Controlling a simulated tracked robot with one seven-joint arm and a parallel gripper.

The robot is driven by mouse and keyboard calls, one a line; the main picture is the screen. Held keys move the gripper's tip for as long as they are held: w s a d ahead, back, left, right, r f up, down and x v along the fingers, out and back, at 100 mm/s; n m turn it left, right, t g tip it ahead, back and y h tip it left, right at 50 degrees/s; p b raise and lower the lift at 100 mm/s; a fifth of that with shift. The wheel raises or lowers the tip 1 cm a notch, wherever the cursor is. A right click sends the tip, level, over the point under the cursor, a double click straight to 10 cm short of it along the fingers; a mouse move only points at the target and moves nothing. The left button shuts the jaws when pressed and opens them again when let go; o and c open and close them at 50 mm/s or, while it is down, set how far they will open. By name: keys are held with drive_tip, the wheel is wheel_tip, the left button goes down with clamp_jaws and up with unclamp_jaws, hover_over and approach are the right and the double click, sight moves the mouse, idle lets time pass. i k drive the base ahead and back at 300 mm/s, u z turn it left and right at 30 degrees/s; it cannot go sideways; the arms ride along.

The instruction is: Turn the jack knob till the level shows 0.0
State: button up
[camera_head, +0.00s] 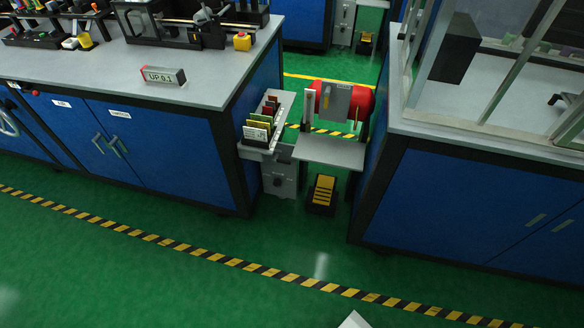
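A level display (163,77) stands on the grey bench top at the left and reads "UP 0.1". A small dark round knob (278,181) sits low on the front of a grey box (284,166), in the gap between the two blue benches; it looks like the jack knob, but it is too small to be certain. A grey shelf (331,152) carries a red roll (360,103) behind a grey plate beside that box. My gripper is not in view; only a pale corner of something shows at the bottom edge.
A tray (252,147) of coloured cards juts out above the knob. A black and yellow block (322,193) stands on the floor to its right. Blue benches flank the gap. Green floor (150,275) in front is clear, crossed by a striped tape line (233,262).

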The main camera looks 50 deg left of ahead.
sight(276, 182)
drive_tip(key=u, duration=0.1)
drive_tip(key=k, duration=1.2)
drive_tip(key=u, duration=0.75)
drive_tip(key=i, duration=0.5)
drive_tip(key=u, duration=0.05)
